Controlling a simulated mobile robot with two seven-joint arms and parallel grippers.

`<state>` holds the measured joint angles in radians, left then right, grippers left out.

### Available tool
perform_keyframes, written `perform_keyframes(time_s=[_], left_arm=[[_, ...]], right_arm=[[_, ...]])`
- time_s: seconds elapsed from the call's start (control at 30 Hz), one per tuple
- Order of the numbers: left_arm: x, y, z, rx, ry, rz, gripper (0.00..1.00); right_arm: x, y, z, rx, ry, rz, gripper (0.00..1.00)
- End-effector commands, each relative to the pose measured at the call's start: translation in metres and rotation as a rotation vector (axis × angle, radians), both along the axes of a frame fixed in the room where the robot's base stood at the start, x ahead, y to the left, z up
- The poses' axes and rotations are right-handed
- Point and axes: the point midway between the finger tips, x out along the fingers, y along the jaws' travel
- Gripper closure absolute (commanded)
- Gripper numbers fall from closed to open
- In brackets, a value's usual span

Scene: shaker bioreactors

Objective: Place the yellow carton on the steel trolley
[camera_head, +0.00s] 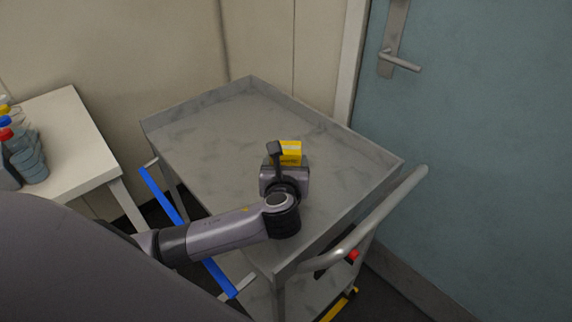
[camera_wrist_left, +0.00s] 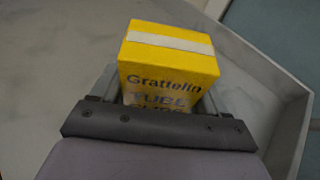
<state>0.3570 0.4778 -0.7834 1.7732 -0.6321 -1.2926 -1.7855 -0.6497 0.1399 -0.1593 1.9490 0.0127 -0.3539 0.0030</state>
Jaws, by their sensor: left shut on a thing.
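The yellow carton (camera_head: 290,150) shows just beyond my left gripper (camera_head: 285,163) in the head view. In the left wrist view the carton (camera_wrist_left: 167,62) has a pale tape strip across its top and dark lettering on its front. My left gripper (camera_wrist_left: 158,100) is shut on it, with a finger at each side of its lower part. The steel trolley (camera_head: 210,150) has a bare grey top tray with a raised rim, and the carton is over that tray. I cannot tell whether the carton's base touches the tray. My right gripper is not in view.
A tubular handle (camera_head: 375,220) runs along the trolley's right side. A white table (camera_head: 75,150) with several bottles (camera_head: 25,150) stands at the left. A blue door (camera_head: 480,130) and a pale wall (camera_head: 120,50) are behind. The rest of the tray is clear.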

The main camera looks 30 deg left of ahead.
Motion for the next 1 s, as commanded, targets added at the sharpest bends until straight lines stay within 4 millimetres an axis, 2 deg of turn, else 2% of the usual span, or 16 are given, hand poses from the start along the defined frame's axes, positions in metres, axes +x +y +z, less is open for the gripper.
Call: perform_keyframes(time_s=[0.3,0.33,0.4,0.73,0.87,1.0], left_arm=[[0.0,0.0,-0.002,-0.001,-0.001,-0.001,0.6],[0.0,0.0,-0.002,-0.001,-0.001,-0.001,0.22],[0.0,0.0,-0.002,-0.001,-0.001,-0.001,0.0],[-0.001,-0.001,0.002,-0.001,-0.002,-0.002,0.0],[-0.015,-0.008,0.006,-0.002,0.0,-0.004,0.0],[-0.038,-0.02,0.014,-0.003,0.001,-0.004,0.0]], right_arm=[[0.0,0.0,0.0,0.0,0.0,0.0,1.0],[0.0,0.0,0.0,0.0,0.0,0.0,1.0],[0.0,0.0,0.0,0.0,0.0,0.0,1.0],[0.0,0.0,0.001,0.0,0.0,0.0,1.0],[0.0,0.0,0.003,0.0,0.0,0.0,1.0],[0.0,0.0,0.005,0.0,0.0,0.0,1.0]])
